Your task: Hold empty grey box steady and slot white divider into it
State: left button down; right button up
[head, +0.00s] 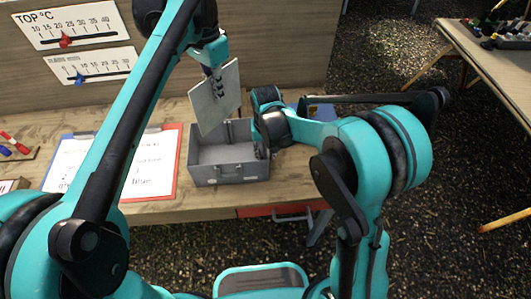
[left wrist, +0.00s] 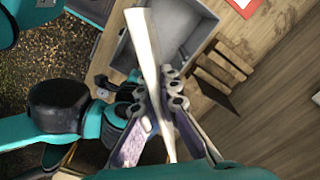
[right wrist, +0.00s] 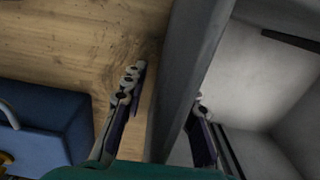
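The white divider (head: 215,100) is a flat square plate, tilted in the air above the grey box. My left gripper (head: 214,80) is shut on its upper part; in the left wrist view the divider (left wrist: 147,50) shows edge-on between the fingers. The grey box (head: 229,172) stands on the bench, open-topped and empty. My right gripper (head: 262,143) is at its right wall. In the right wrist view the fingers (right wrist: 168,85) straddle the box wall (right wrist: 197,65), one outside and one inside. A narrow gap shows between the outer finger and the wall.
A clipboard with a written sheet (head: 155,160) lies left of the box. A blue bin (right wrist: 45,130) is right of the box. Two gauge signs (head: 70,25) hang on the back panel. A second table (head: 500,65) stands far right.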

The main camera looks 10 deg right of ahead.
aim_at(222, 114)
jog(key=shift+f, duration=0.25)
grip_shut()
pick_arm(q)
jog(key=n, duration=0.2)
jog(key=f+n, duration=0.1)
jog(key=n, duration=0.1)
jog(key=shift+n, duration=0.4)
jog(key=shift+d+f+n, duration=0.1)
jog(key=shift+f+n, duration=1)
jog(key=shift+f, duration=0.55)
jog(key=shift+d+f+n, duration=0.1)
jog(key=shift+f+n, duration=1)
jog(key=shift+f, duration=0.55)
